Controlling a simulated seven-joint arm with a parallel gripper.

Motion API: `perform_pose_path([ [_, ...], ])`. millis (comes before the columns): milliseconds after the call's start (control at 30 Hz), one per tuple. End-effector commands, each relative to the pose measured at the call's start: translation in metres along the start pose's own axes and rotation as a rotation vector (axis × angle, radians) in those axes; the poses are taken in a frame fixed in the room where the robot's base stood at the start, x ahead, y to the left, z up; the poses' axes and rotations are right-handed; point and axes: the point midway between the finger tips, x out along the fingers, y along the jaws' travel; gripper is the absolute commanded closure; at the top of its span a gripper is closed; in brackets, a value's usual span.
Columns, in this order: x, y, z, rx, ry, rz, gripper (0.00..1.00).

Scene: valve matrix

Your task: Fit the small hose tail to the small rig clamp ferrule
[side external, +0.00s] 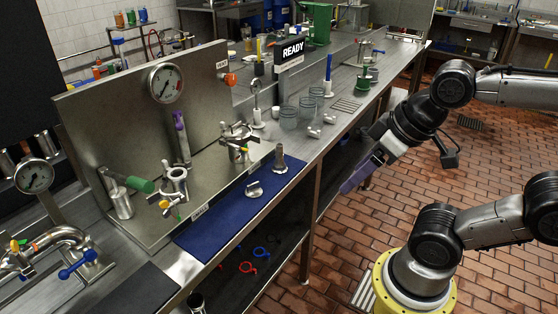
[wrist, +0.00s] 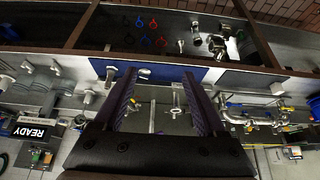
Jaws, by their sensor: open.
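Two grey metal fittings stand apart on the blue mat (side external: 225,218): a taller flared one (side external: 280,160) at the right and a shorter one (side external: 253,188) nearer the middle. The shorter one looks like the small hose tail, but I cannot be sure. Behind the mat, the rig carries one open clamp at the left (side external: 174,183) and another at the right (side external: 238,138); which holds the small ferrule is unclear. My gripper (side external: 352,180) is open and empty, out in front of the bench, apart from both fittings. In the wrist view, its purple fingers (wrist: 159,76) spread across the mat.
A steel panel with a gauge (side external: 166,83) rises behind the rig. Glass beakers (side external: 300,112) and a READY sign (side external: 293,52) stand right of the mat. Blue and red clamp rings (side external: 254,260) lie on the shelf below. Air in front of the bench is free.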

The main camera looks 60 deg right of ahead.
Motion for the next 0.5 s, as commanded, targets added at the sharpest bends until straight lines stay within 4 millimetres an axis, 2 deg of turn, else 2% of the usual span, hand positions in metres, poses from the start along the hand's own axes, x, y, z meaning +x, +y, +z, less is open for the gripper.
perform_pose_path([
  [333, 0.000, 0.000, -0.002, -0.002, 0.011, 0.000, 0.35],
  [433, -0.001, 0.002, -0.018, -0.012, 0.081, 0.007, 0.35],
  [500, -0.005, 0.005, -0.041, -0.034, 0.180, 0.026, 0.35],
])
